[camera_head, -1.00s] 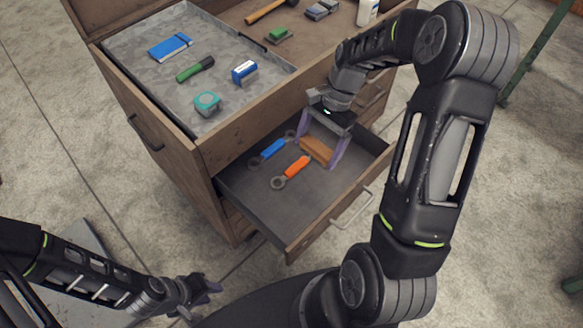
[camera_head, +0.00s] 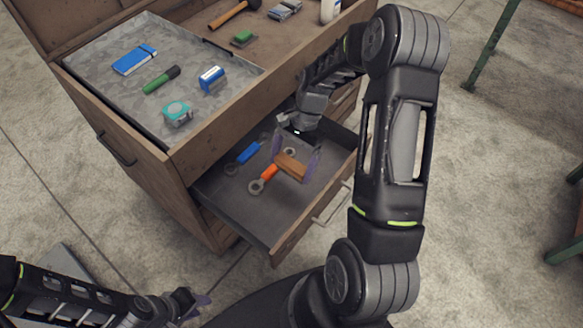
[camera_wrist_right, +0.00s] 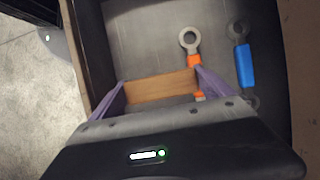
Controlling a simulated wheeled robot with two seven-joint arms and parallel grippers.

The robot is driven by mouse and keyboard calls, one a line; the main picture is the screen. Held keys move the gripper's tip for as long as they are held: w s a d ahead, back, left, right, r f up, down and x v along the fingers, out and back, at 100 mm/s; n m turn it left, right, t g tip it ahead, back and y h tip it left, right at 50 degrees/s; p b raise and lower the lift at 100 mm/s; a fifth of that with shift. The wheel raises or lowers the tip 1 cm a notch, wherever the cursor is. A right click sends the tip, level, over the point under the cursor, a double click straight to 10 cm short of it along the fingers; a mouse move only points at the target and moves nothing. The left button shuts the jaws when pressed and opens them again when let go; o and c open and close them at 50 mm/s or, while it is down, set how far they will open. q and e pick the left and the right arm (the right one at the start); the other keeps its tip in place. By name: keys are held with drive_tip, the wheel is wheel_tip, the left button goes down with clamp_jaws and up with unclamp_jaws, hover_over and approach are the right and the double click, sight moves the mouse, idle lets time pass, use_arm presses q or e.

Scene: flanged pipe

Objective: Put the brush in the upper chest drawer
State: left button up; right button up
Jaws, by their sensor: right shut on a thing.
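The brush shows as a brown wooden block (camera_head: 291,166) in the head view; its bristles cannot be made out. My right gripper (camera_head: 295,163) is shut on it, with a purple finger at each end, inside the outline of the open upper chest drawer (camera_head: 228,207). The wooden block also shows between the fingers in the right wrist view (camera_wrist_right: 160,88). It partly covers an orange-handled wrench (camera_head: 267,174). Whether it touches the drawer floor is not clear. My left gripper (camera_head: 196,302) is at the lower left, away from the chest; its opening is too small to judge.
A blue-handled wrench (camera_head: 247,153) lies in the drawer beside the orange one. The chest top carries a metal tray (camera_head: 120,92) with several small items, plus a hammer (camera_head: 233,15) and a green-topped block (camera_head: 243,38). The drawer's front part is clear.

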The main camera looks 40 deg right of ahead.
sight(291, 170)
wheel_tip(291, 170, down, 2)
drive_tip(key=shift+f, duration=0.25)
drive_tip(key=shift+f+b, duration=0.4)
drive_tip(key=shift+f, duration=0.2)
drive_tip(key=o, duration=0.9)
drive_tip(key=shift+r, duration=0.25)
drive_tip(key=p+v, duration=0.1)
drive_tip(key=v, duration=1.1)
drive_tip(key=shift+r+p, duration=0.35)
drive_tip(key=shift+r, duration=0.1)
